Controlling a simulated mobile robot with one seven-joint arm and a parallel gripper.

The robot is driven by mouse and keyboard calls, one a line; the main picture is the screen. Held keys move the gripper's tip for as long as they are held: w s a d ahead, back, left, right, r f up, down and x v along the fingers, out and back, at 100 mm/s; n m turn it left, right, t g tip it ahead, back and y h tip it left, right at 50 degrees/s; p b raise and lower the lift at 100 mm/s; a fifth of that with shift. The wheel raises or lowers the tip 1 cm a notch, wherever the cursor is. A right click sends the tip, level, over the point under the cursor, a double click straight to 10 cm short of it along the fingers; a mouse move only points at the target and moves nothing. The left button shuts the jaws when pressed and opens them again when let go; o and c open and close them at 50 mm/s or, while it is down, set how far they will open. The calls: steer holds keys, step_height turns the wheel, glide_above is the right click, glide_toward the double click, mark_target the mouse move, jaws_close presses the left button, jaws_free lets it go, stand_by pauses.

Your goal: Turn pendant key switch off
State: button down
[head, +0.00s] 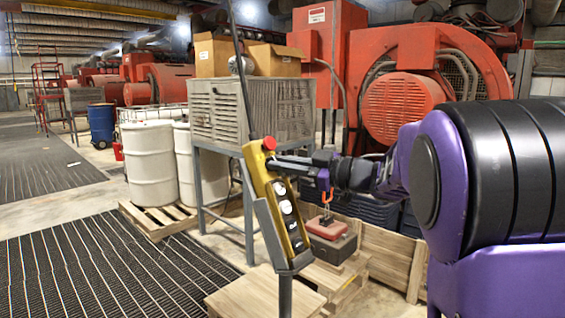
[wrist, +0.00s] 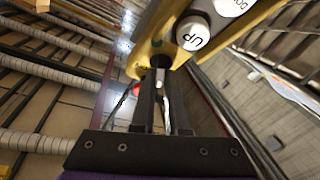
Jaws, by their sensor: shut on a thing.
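The yellow pendant (head: 276,195) hangs tilted on a grey post, with a red button (head: 268,143) at its top and several pale and dark buttons down its face. My gripper (head: 275,160) reaches in from the right to the pendant's upper face, just below the red button. In the wrist view, the yellow pendant body (wrist: 262,14) is at the top with a white "UP" button (wrist: 192,33) beside the fingers. My gripper (wrist: 161,64) is shut on the key switch at the pendant, its fingertips close together. The key itself is hidden by the fingers, so its turned position cannot be told.
A grey slatted unit (head: 220,112) on a metal stand is behind the pendant, with cardboard boxes (head: 212,54) on top. A red toolbox (head: 331,229) and wooden crate boards (head: 385,258) are below my arm. White drums (head: 152,165) stand on a pallet to the left.

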steer(key=shift+n, duration=0.5)
steer(key=c, duration=0.9)
jaws_free()
steer(key=shift+d, duration=0.1)
steer(key=v, duration=1.7)
steer(key=shift+d, duration=0.15)
steer(key=shift+w, duration=0.1)
